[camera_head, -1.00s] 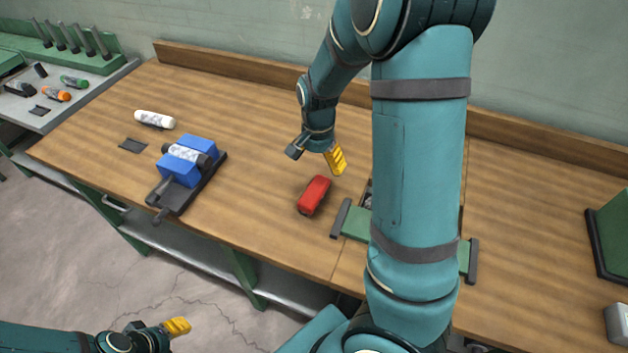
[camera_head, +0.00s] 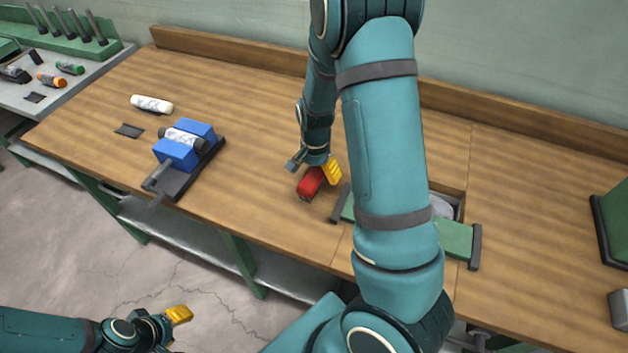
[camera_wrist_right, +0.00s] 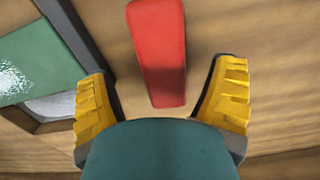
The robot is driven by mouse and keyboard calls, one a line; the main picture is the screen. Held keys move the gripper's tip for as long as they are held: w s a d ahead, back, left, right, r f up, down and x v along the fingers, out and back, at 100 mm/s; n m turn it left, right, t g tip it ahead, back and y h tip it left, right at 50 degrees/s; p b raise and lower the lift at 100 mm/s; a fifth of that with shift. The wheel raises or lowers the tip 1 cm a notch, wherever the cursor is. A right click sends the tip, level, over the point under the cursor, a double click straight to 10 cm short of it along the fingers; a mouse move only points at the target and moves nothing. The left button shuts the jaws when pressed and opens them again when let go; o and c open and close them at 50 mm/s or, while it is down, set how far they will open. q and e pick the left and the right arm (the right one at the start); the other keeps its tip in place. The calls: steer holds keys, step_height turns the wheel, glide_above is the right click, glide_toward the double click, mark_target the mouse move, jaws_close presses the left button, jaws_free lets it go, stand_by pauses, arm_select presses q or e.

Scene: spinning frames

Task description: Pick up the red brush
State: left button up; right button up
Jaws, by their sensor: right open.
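The red brush (camera_head: 311,182) lies on the wooden table, left of the green tray frame. In the right wrist view the red brush (camera_wrist_right: 158,50) shows as a red block between and beyond the finger tips. My right gripper (camera_head: 325,172) is above the far end of the brush, with its yellow fingers open. In the wrist view the fingers of the right gripper (camera_wrist_right: 163,95) stand apart on either side of the brush's near end, not touching it. My left gripper (camera_head: 178,315) is at the lower left, off the table; its jaw opening is unclear.
A blue vise (camera_head: 185,147) holding a grey-white cylinder stands on the left of the table (camera_head: 255,130). A white cylinder (camera_head: 152,104) and a dark plate (camera_head: 129,130) lie nearby. A green-framed recess (camera_head: 456,240) is partly hidden behind my right arm.

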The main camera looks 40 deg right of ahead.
mark_target(314, 174)
step_height(314, 174, down, 4)
steer(key=shift+w+r, duration=0.15)
steer(key=shift+r, duration=0.1)
steer(key=c, duration=1.3)
step_height(314, 174, up, 10)
steer(key=shift+a+r+p, duration=0.1)
steer(key=shift+p, duration=0.8)
steer(key=o, duration=0.5)
steer(key=c, duration=0.3)
